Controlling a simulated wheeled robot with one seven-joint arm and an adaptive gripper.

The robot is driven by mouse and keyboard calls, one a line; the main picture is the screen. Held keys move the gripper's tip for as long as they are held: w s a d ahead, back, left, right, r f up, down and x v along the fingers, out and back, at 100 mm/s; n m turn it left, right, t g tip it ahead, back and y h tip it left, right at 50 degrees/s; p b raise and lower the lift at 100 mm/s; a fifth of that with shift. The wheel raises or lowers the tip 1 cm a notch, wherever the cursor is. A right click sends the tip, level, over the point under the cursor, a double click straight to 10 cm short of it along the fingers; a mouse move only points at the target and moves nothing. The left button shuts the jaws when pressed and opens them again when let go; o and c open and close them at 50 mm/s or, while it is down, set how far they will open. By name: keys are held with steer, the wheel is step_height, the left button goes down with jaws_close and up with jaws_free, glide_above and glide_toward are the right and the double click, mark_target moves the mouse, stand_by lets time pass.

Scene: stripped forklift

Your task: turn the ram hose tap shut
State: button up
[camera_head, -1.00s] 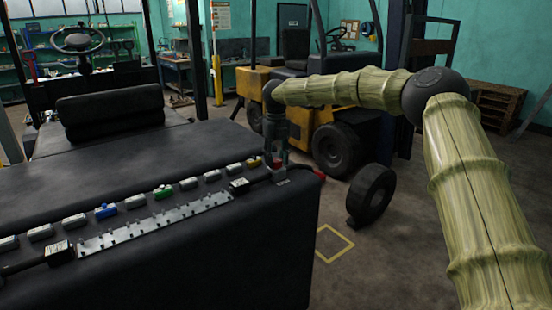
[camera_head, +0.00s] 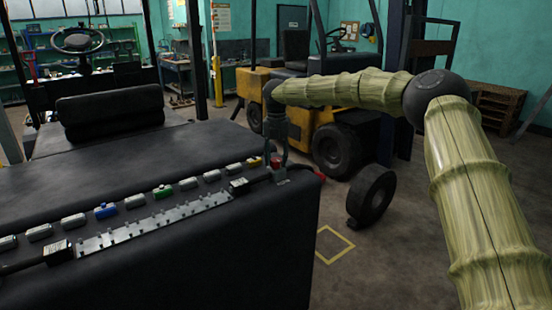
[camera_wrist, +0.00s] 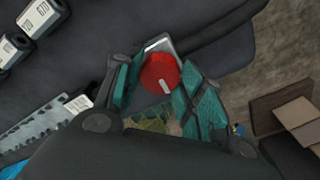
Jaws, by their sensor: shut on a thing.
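The tap shows in the wrist view as a round red knob (camera_wrist: 160,73) with a pale mark on its face. It sits on a grey metal fitting (camera_wrist: 161,45) at the end of a black hose (camera_wrist: 216,27). My gripper (camera_wrist: 162,84) points down with its teal fingers on both sides of the knob, shut on it. In the head view my gripper (camera_head: 277,158) is at the far right corner of the dark forklift body (camera_head: 225,235). There the fingers partly hide the knob.
A row of small coloured blocks, including a blue one (camera_head: 106,211) and a green one (camera_head: 162,192), runs left of my gripper beside a toothed metal strip (camera_head: 150,225). A loose tyre (camera_head: 371,196) stands on the floor to the right. Open floor lies in front of it.

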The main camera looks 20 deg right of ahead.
mark_target(277, 160)
steer(key=shift+f, duration=0.1)
steer(key=o, duration=1)
steer(key=shift+d, duration=0.1)
step_height(277, 160, up, 12)
steer(key=shift+r, duration=0.1)
stand_by(0.3)
